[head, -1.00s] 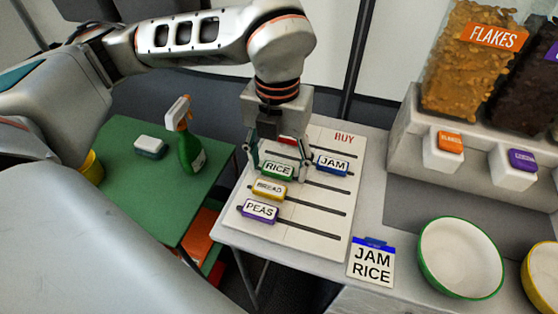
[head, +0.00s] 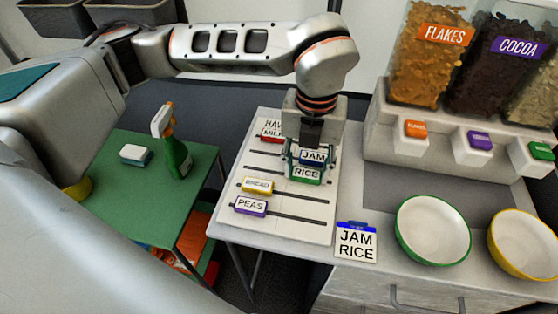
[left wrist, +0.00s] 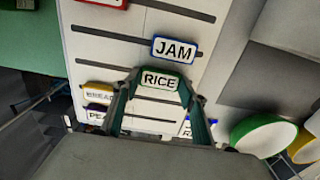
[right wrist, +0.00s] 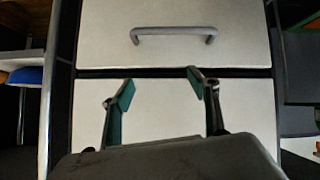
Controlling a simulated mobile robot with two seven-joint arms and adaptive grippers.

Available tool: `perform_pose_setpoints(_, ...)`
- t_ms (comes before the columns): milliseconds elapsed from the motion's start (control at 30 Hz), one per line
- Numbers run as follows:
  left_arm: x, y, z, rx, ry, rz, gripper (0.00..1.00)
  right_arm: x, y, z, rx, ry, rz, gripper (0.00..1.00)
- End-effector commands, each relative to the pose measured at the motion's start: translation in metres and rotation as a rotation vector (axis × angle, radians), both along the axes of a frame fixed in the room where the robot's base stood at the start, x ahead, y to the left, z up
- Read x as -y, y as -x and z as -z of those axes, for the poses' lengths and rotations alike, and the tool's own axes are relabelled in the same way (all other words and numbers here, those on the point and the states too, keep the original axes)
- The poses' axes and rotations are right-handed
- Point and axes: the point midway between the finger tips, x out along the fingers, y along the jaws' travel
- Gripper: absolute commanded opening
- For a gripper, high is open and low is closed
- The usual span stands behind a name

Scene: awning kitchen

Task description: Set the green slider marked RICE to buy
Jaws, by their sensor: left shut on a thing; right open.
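The green RICE slider (head: 306,174) is in its slot toward the right part of the white board (head: 300,227), below the blue JAM slider (head: 313,157). My left gripper (head: 307,164) is shut on the RICE slider, a finger at each side; it also shows in the left wrist view (left wrist: 159,80), with a short stretch of slot free to its right. The BUY heading is hidden behind my arm; part of the HAVE heading (head: 272,124) shows at upper left. My right gripper (right wrist: 163,95) is open and empty, facing a white drawer front (right wrist: 160,110).
The red MILK (head: 271,137), yellow BREAD (head: 257,186) and purple PEAS (head: 250,206) sliders sit at the left. A card reading JAM RICE (head: 356,242) lies by the board's front right corner. A green-rimmed bowl (head: 433,230) stands to the right. A drawer handle (right wrist: 173,33) shows in the right wrist view.

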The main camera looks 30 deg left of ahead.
Motion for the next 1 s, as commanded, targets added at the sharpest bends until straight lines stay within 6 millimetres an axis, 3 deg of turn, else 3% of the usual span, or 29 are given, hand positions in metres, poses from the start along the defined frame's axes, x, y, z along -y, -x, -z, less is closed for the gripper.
perform_pose_setpoints(100, 0.011, -0.003, -0.002, 0.002, -0.001, 0.002, 0.04, 0.0, 0.002, 0.001, -0.006, -0.002, 0.005, 0.6)
perform_pose_setpoints(433, 0.014, -0.003, 0.001, 0.002, 0.003, 0.001, 0.04, -0.002, 0.009, 0.006, -0.021, -0.004, 0.005, 0.6)
perform_pose_setpoints(467, 0.014, -0.003, 0.001, 0.002, 0.003, 0.001, 0.45, -0.002, 0.009, 0.006, -0.02, -0.005, 0.005, 0.6)
perform_pose_setpoints(533, 0.014, -0.003, 0.001, 0.002, 0.003, 0.002, 0.6, -0.002, 0.008, 0.005, -0.018, -0.004, 0.004, 0.6)
perform_pose_setpoints(867, 0.013, -0.003, 0.0, 0.001, 0.001, 0.001, 0.6, -0.002, 0.0, -0.001, 0.001, 0.0, -0.005, 0.6)
perform_pose_setpoints(1000, 0.013, -0.004, -0.01, 0.003, 0.001, 0.0, 0.6, -0.002, 0.001, 0.0, -0.002, -0.002, -0.003, 0.6)
